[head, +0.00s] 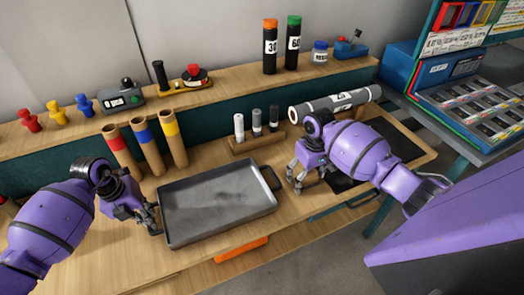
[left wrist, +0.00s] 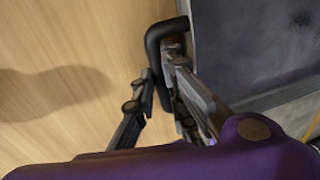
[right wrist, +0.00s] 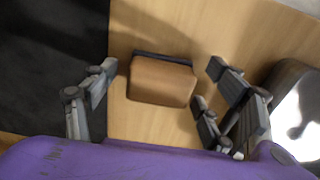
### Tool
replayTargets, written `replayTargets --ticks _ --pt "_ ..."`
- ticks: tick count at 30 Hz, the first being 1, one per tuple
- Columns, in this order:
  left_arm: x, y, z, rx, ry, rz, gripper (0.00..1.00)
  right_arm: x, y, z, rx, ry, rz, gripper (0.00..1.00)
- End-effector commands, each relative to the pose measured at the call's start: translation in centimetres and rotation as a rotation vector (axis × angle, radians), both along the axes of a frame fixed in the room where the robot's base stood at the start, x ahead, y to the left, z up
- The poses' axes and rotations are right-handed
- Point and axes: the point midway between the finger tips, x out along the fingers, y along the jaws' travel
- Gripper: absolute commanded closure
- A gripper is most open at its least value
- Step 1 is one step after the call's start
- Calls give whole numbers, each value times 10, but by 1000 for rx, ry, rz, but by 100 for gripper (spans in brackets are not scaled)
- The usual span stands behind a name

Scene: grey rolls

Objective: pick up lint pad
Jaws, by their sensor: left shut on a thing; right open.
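A tan block with a dark far edge, which looks like the lint pad (right wrist: 162,82), lies on the wooden bench in the right wrist view. My right gripper (right wrist: 158,98) is open, with its fingers to either side of the pad and apart from it. In the head view my right gripper (head: 306,184) hangs low right of the tray, and I cannot make out the pad there. My left gripper (head: 152,222) is shut on the black left handle (left wrist: 155,45) of the grey tray (head: 190,208).
The tray's right handle (head: 270,178) is close to my right gripper. A dark mat (head: 395,138) lies to the right. A large grey roll (head: 335,103) and a block with several small rolls (head: 257,143) stand behind. Coloured-ended tubes (head: 146,148) stand behind the tray.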

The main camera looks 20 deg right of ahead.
Motion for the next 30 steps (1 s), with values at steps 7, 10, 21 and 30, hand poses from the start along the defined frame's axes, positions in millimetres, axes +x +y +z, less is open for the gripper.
replayTargets --ticks 7,10,21,30 --pt "0 0 0 0 -1 0 100 0 0 1 0 0 0 42" --pt "0 0 0 0 -1 0 100 0 0 1 0 0 0 55" --pt "0 0 0 0 -1 0 100 0 0 2 0 -1 0 77" --pt "0 0 0 0 -1 0 100 1 -1 49 -2 -5 1 77"
